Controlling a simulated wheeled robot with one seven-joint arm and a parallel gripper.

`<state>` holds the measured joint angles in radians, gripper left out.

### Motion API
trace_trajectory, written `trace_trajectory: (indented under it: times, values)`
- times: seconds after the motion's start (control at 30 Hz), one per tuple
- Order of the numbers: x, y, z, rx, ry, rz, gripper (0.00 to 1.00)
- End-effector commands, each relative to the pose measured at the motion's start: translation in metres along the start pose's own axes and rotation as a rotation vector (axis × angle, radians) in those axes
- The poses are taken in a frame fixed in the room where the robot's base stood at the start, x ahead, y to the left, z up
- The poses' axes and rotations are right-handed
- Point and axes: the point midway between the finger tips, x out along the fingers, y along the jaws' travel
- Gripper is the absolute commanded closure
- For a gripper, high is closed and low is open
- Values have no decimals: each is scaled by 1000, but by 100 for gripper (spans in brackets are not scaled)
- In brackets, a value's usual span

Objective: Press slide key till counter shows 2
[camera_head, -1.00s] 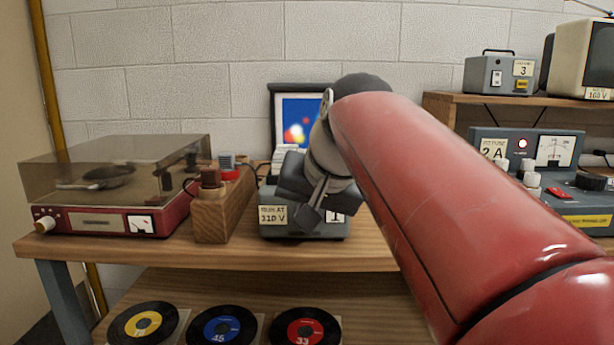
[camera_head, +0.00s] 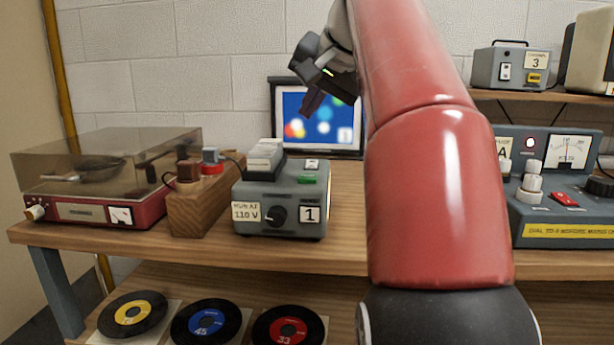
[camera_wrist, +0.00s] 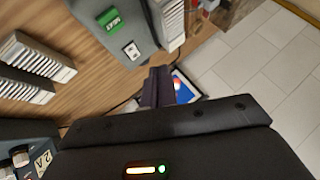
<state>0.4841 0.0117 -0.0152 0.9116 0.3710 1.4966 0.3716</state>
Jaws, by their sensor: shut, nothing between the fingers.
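A grey slide projector (camera_head: 257,193) stands on the bench, with a white slide stack (camera_head: 264,157) on top. Its front counter (camera_head: 310,214) reads 1. On its top right are a green key (camera_head: 308,179) and a white key (camera_head: 311,164); both also show in the wrist view, the green key (camera_wrist: 110,18) with unclear lettering and the white key (camera_wrist: 131,50) with a dark mark. My gripper (camera_head: 312,103) is shut and empty, raised above and behind the projector, in front of the lit screen (camera_head: 345,112). In the wrist view its fingers (camera_wrist: 157,88) are apart from both keys.
A wooden block with plugs (camera_head: 198,205) and a red record player (camera_head: 95,190) stand left of the projector. A grey meter unit (camera_head: 560,185) stands at right. Records lie on the lower shelf.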

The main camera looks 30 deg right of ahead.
Motion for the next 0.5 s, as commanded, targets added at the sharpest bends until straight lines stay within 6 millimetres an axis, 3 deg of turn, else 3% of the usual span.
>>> trace_trajectory:
  times: [0.27,0.5]
  values:
    - [10,7,8,1,-2,1,100]
    - [39,29,29,1,0,1,100]
